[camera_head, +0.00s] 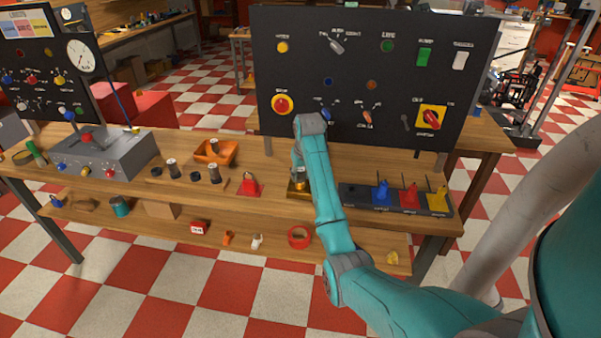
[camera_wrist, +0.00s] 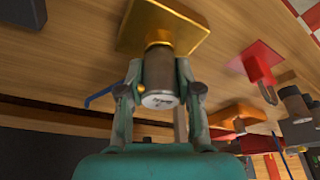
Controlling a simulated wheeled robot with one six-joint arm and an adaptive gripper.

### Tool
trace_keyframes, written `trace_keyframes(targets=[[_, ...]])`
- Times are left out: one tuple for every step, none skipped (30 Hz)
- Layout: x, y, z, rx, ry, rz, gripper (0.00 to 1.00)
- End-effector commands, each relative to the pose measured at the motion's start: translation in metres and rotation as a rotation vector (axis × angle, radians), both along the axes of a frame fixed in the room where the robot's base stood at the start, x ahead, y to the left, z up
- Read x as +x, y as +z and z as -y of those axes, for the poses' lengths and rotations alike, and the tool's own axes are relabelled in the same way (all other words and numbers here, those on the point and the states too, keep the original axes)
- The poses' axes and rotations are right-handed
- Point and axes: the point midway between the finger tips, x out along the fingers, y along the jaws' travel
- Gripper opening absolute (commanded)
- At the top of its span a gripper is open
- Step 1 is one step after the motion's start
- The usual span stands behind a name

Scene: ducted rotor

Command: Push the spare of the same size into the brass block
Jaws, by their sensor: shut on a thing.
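In the wrist view my gripper (camera_wrist: 161,92) is shut on a grey metal spare (camera_wrist: 159,76), a short cylinder with a pale, marked end face towards the camera. Its far end meets the brass block (camera_wrist: 165,27), a square golden piece on the wooden bench. I cannot tell how deep it sits in the block. In the head view the brass block (camera_head: 298,187) shows beside my arm, which hides the gripper and most of the held spare. Other grey cylinders stand to the left on the bench, one here (camera_head: 171,168) and one here (camera_head: 214,174).
A black control panel (camera_head: 375,70) rises behind. A grey control box (camera_head: 110,160) is far left.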

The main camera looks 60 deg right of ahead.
Motion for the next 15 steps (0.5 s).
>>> trace_keyframes(targets=[[0.0000, -0.0014, 0.0000, 0.000, 0.000, 0.000, 0.01], [0.0001, -0.0021, 0.0001, 0.000, 0.000, 0.000, 0.01], [0.0001, -0.0030, 0.0001, -0.001, 0.000, 0.001, 0.01], [0.0001, -0.0037, 0.0001, -0.001, 0.000, 0.001, 0.01], [0.0002, -0.0039, 0.0002, -0.001, 0.000, 0.001, 0.01], [0.0001, -0.0036, 0.0002, -0.001, 0.000, 0.001, 0.01], [0.0002, -0.0036, 0.0002, -0.001, 0.000, 0.001, 0.01], [0.0002, -0.0036, 0.0002, -0.001, 0.000, 0.001, 0.37], [0.0001, -0.0036, 0.0001, -0.001, 0.000, 0.001, 0.47], [0.0001, -0.0036, 0.0001, -0.001, 0.000, 0.001, 0.54], [0.0001, -0.0036, 0.0001, -0.001, 0.000, 0.001, 0.62], [0.0001, -0.0036, 0.0001, -0.001, 0.000, 0.001, 0.64], [0.0001, -0.0036, 0.0001, -0.001, 0.000, 0.001, 0.64], [0.0001, -0.0036, 0.0001, -0.001, 0.000, 0.001, 0.64], [0.0001, -0.0036, 0.0001, -0.001, 0.000, 0.001, 0.64]])
